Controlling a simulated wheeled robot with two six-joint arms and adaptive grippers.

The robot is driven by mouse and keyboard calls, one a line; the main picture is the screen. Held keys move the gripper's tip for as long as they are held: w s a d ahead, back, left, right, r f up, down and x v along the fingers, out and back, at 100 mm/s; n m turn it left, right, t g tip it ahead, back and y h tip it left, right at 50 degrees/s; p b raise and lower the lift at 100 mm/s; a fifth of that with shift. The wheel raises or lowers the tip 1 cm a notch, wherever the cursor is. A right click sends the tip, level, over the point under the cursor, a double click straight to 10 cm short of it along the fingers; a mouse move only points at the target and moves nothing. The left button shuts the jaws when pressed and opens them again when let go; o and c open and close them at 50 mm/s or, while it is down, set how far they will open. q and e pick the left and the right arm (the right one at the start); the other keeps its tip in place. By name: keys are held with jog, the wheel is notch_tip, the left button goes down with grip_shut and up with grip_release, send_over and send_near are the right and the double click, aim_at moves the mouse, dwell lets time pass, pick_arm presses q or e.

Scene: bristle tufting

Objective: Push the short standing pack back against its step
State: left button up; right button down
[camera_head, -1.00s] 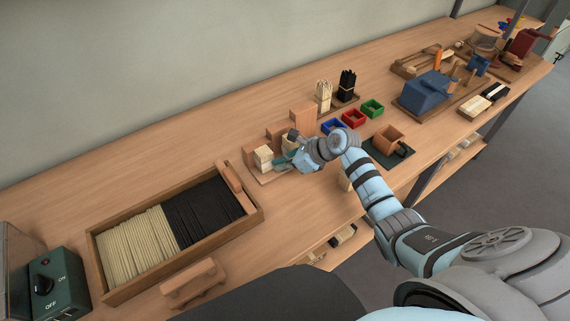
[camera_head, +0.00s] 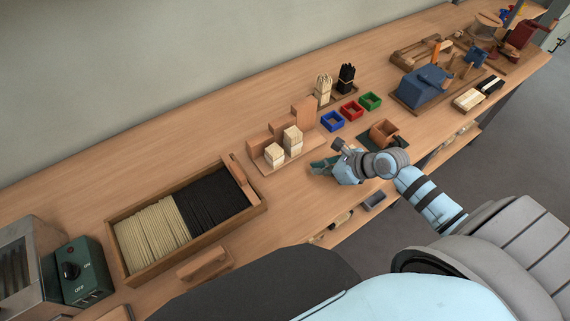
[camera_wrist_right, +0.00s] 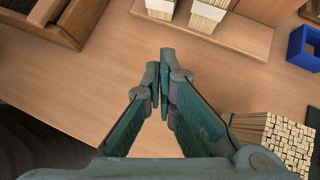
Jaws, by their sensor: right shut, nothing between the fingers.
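The short standing pack (camera_head: 274,154) is a pale bristle bundle at the left end of the stepped wooden stand (camera_head: 268,169). It stands upright in front of the lowest step (camera_head: 257,143); whether it touches the step, I cannot tell. A taller pale pack (camera_head: 292,139) stands to its right. Both show at the top of the right wrist view, the short one (camera_wrist_right: 160,8) on the left. My right gripper (camera_head: 314,168) is shut and empty, in front of the stand and apart from both packs. My left gripper is out of view.
Blue (camera_head: 332,121), red (camera_head: 351,110) and green (camera_head: 370,100) bins lie right of the stand. A bristle tray (camera_head: 262,207) lies left. Bare tabletop lies between gripper and stand.

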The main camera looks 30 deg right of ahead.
jog(key=b, duration=0.4)
send_near(280, 166)
jog(key=f, duration=0.2)
jog(key=s+f, duration=0.1)
jog(key=shift+s+d+f, duration=0.1)
jog(key=shift+d+f, duration=0.2)
jog(key=w, duration=0.1)
jog(key=w+a, duration=0.2)
jog(key=shift+w, duration=0.2)
jog(key=shift+w+a+r, duration=0.1)
jog(key=shift+w, duration=0.1)
